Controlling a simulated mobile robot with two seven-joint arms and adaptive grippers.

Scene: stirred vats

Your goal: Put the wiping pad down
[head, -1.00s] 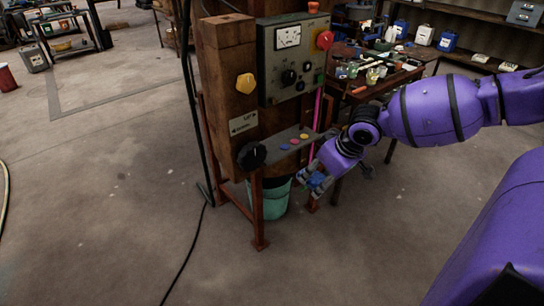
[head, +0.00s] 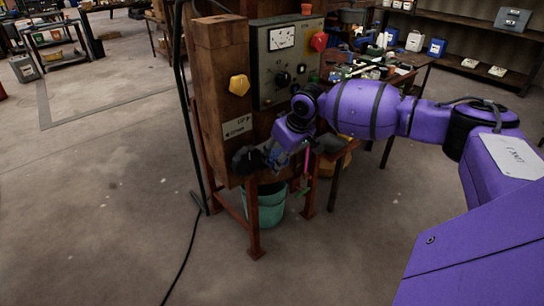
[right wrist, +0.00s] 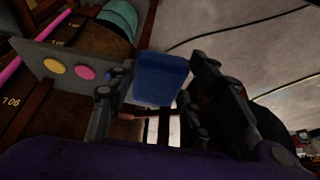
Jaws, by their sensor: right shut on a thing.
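The wiping pad is a blue block (right wrist: 160,78) in the right wrist view. My right gripper (right wrist: 150,100) is shut on it, with fingers on both sides. In the head view my right gripper (head: 280,156) is at the front of the wooden post, by the black knob (head: 246,160). The pad is hard to make out there. In the right wrist view a grey ledge (right wrist: 38,58) with yellow and pink round pieces lies left of the pad, which looks apart from it. My left gripper is not in view.
A wooden post (head: 222,90) carries a grey control box (head: 290,95) with a gauge and a red knob. A green bucket (head: 268,205) stands under the red frame. A cluttered bench (head: 412,62) is behind my arm. A cable runs down the post's left side. The floor in front is clear.

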